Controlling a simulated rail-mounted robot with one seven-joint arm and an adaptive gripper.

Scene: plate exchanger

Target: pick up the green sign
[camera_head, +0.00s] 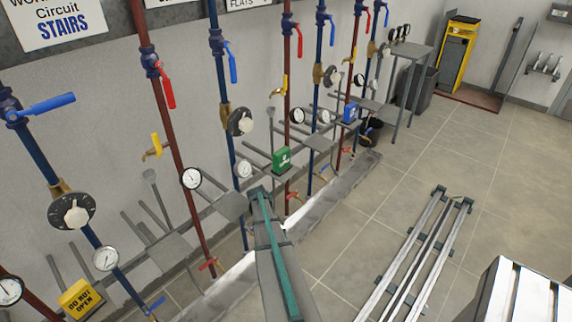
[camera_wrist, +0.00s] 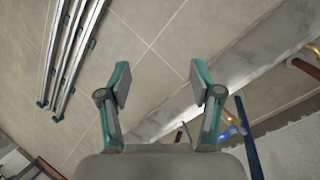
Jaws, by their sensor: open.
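The green sign (camera_head: 282,160) is a small block with white marking. In the head view it sits upright at a small grey shelf among the pipes along the wall, near the middle of the picture. My gripper (camera_wrist: 161,88) shows in the wrist view with its two teal and grey fingers spread apart and nothing between them. Beyond the fingers are the floor and the pale kerb. The green sign is not in the wrist view, and I cannot make out my fingertips in the head view.
Red and blue pipes with valves and gauges line the wall. A yellow "DO NOT OPEN" sign (camera_head: 80,298) and a blue sign (camera_head: 350,112) sit at other shelves. A kerb (camera_head: 322,203) runs below the pipes. Metal rails (camera_head: 425,252) lie on the tiled floor at right.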

